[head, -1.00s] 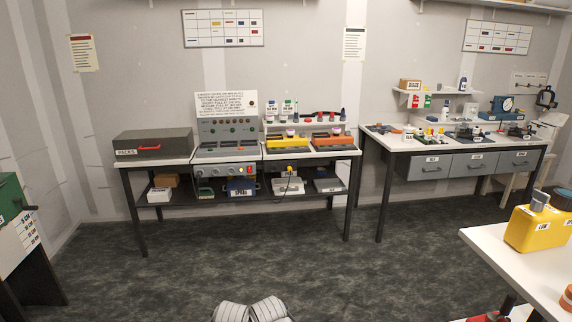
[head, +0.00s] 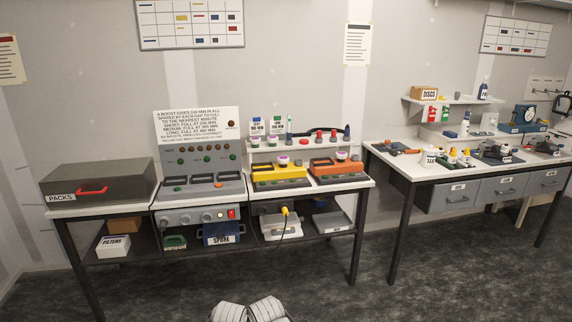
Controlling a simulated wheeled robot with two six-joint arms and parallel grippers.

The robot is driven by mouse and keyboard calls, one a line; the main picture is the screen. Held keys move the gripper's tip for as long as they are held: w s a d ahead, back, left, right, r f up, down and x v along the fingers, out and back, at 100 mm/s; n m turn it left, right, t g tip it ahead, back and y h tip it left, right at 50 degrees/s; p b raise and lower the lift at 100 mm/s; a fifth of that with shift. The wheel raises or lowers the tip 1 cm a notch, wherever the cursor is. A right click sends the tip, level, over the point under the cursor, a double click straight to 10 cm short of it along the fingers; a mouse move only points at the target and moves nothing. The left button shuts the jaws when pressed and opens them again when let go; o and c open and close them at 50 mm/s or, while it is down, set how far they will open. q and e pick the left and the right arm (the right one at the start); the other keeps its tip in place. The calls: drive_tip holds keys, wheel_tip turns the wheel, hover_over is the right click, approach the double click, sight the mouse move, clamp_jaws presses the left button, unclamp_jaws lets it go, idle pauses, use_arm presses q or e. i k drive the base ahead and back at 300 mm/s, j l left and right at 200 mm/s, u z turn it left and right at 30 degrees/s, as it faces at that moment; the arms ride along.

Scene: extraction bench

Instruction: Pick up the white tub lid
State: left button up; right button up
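A small white tub (head: 429,160) with a dark label stands upright near the front left of the right-hand bench. A pale top shows on it, which looks like its lid (head: 430,149), but it is too small to tell if it is a separate piece. Neither of my grippers is in view. Two rounded grey-white parts at the bottom edge look like parts of my own body.
The right bench (head: 400,165) also carries an orange-handled tool (head: 398,148), small coloured bottles and dark devices. The left bench (head: 344,183) holds a grey case (head: 98,182), a control panel and yellow and orange units. The dark floor ahead is clear.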

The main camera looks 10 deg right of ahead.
sight(430, 149)
drive_tip(key=i+l+z, duration=0.1)
drive_tip(key=i+z, duration=0.75)
drive_tip(key=i, duration=0.15)
drive_tip(key=i+j+z, duration=0.25)
drive_tip(key=i+z, duration=0.15)
drive_tip(key=i+l+z, duration=0.1)
drive_tip(key=i+z, duration=0.25)
drive_tip(key=i, duration=0.3)
drive_tip(key=i+j+z, duration=0.1)
drive_tip(key=i+z, duration=0.3)
drive_tip(key=i, duration=0.3)
drive_tip(key=i+l+u, duration=0.2)
drive_tip(key=i, duration=0.35)
drive_tip(key=i+l+u, duration=0.15)
drive_tip(key=i, duration=0.35)
